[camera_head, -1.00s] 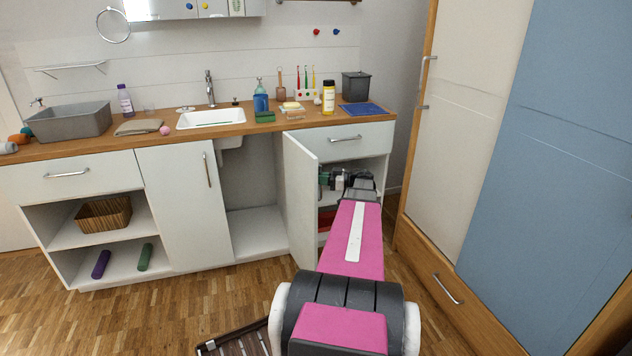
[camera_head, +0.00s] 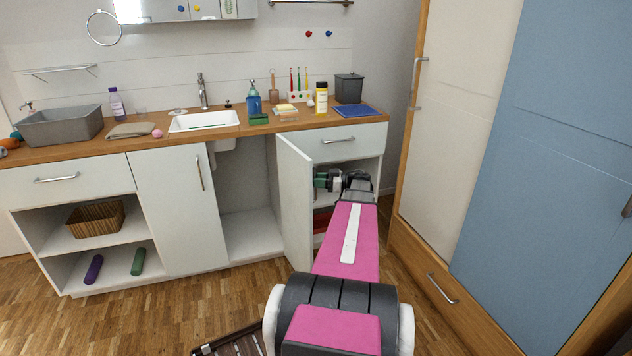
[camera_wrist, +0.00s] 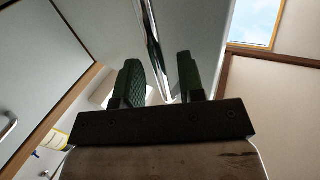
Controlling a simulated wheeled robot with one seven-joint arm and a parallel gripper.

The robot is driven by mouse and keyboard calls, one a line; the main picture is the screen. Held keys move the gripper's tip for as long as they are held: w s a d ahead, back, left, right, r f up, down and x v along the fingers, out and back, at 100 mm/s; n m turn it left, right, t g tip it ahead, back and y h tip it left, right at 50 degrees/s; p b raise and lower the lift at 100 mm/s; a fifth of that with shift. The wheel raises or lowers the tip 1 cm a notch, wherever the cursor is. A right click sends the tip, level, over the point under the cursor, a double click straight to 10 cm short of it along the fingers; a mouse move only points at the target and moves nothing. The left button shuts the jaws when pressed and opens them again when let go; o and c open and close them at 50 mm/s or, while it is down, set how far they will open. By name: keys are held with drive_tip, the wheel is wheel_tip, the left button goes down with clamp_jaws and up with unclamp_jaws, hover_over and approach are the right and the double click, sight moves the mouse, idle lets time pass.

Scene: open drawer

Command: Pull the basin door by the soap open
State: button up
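The white basin door (camera_head: 293,205) below the soap (camera_head: 285,107) stands partly open in the head view, hinged at its left with its free edge towards me. Its outer handle does not show there. My gripper (camera_head: 321,181) is at the right of this free edge, at the cabinet opening. In the wrist view the green fingers (camera_wrist: 160,82) are spread apart. A shiny metal strip (camera_wrist: 152,40) runs along a pale panel between them, with gaps at the sides; I cannot tell whether it is a handle or an edge, or whether a finger touches it.
A drawer (camera_head: 335,140) is closed above the opening. A tall wardrobe (camera_head: 455,130) limits room at the right.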

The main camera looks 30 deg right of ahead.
drive_tip(key=v, duration=0.9)
drive_tip(key=shift+s+d, duration=0.2)
